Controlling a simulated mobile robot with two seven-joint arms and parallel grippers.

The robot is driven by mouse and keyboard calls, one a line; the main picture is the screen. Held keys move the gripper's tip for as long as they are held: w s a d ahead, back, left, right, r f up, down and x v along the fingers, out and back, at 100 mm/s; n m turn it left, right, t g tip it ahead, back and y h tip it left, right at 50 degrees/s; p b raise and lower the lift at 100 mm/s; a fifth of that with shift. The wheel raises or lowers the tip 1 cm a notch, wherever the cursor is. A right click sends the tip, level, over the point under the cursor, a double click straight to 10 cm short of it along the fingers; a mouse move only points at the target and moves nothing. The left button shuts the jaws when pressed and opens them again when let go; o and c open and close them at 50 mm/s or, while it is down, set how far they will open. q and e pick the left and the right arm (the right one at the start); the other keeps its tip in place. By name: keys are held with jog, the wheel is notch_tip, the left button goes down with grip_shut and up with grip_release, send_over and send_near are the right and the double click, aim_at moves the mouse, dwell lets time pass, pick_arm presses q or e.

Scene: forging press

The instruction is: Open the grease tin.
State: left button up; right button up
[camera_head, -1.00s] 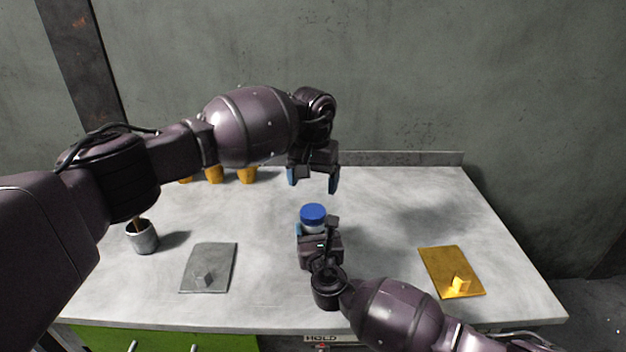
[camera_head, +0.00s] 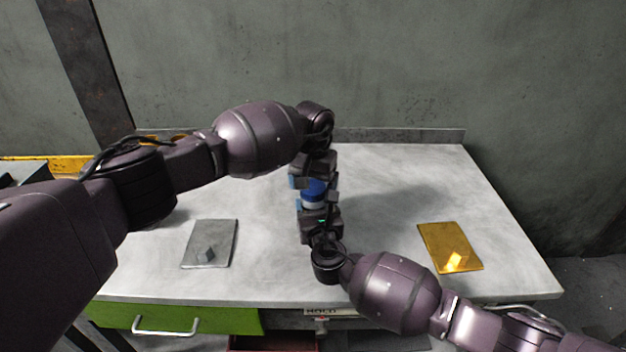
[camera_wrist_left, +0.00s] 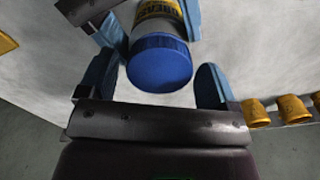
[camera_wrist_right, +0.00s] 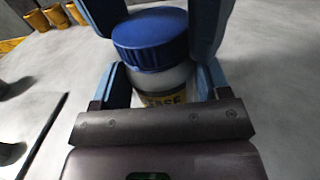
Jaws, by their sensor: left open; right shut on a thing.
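The grease tin (camera_wrist_right: 163,80) is a pale container with a yellow label and a blue lid (camera_wrist_right: 151,36). In the head view the lid (camera_head: 313,189) shows between my two grippers above the middle of the table. My right gripper (camera_wrist_right: 158,70) is shut on the tin's body, below the lid. My left gripper (camera_wrist_left: 155,75) is open, with its blue fingers on either side of the lid and gaps beside it. In the left wrist view the lid (camera_wrist_left: 158,63) lies between those fingers, apart from them. The tin's lower part is hidden in the head view.
A grey plate (camera_head: 210,243) with a small grey block lies at the left, and a gold plate (camera_head: 449,246) with a gold block at the right. Several orange cups (camera_wrist_left: 292,109) stand at the back. The table's right part (camera_head: 440,185) is mostly clear.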

pick_arm(q)
jog(key=shift+c, duration=0.3)
jog(key=c, duration=0.9)
jog(key=shift+o, duration=0.2)
jog(key=shift+n, duration=1.8)
jog(key=o, duration=1)
